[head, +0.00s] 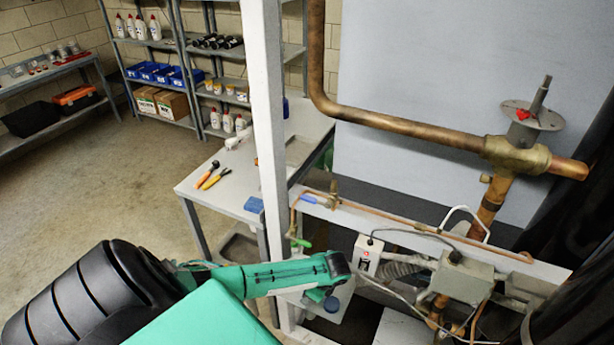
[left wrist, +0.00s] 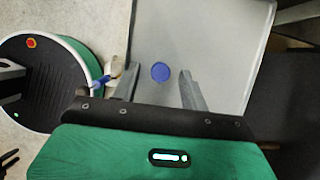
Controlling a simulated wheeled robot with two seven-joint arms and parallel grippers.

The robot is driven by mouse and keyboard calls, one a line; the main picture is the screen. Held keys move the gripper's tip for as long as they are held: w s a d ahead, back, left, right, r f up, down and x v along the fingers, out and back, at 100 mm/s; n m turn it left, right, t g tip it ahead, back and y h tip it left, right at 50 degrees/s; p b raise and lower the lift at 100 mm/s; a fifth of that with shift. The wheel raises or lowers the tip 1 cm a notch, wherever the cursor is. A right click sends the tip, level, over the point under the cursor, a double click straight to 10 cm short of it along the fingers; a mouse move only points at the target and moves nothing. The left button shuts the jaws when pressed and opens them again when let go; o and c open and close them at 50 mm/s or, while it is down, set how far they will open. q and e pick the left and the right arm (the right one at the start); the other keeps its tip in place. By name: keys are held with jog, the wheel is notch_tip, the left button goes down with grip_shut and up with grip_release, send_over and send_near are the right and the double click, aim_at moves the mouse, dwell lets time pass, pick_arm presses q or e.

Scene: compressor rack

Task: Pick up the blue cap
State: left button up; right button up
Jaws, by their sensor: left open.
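The blue cap (left wrist: 160,72) is a small round disc lying flat on a light grey surface (left wrist: 215,25) in the left wrist view. My left gripper (left wrist: 159,67) is open, with one finger on each side of the cap in that picture. I cannot tell how high the fingers are above it. The left fingers are not clear there. My right gripper is in neither view.
A white post (head: 265,120) stands near my left arm. Copper pipes (head: 400,135) with a valve, a grey box (head: 462,277) and loose cables are to the right. A workbench (head: 232,190) holds orange-handled tools. Shelves (head: 160,85) stand behind; the floor at left is clear.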

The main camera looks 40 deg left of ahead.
pick_arm(q)
grip_shut()
jog(key=shift+r, duration=0.1)
